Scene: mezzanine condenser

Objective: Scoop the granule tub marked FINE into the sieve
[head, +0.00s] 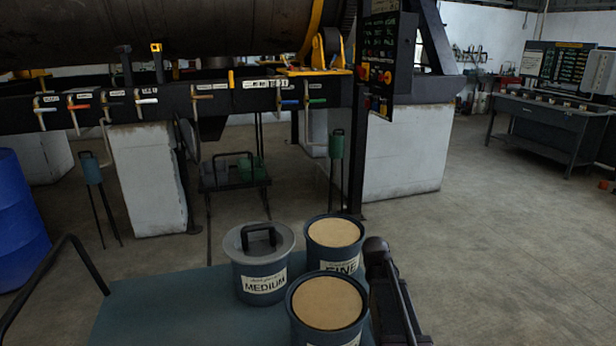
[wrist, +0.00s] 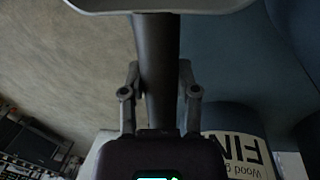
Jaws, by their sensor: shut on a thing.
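In the wrist view my gripper (wrist: 159,90) is shut on a dark upright handle (wrist: 157,50). A pale grey rim, likely the scoop (wrist: 160,9), crosses the top, mostly out of frame. The FINE tub (wrist: 240,152) shows at lower right there, label upside down, beside my gripper. In the head view the FINE tub (head: 337,266) stands open at the back right of the group, full of tan granules level near its rim. My gripper cannot be made out clearly in the head view. I cannot identify a sieve in either view.
A lidded MEDIUM tub (head: 262,284) with a black handle stands left of FINE. Another open tan-filled tub (head: 327,303) stands in front, label cut off. All stand on a blue-grey top (head: 165,305).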

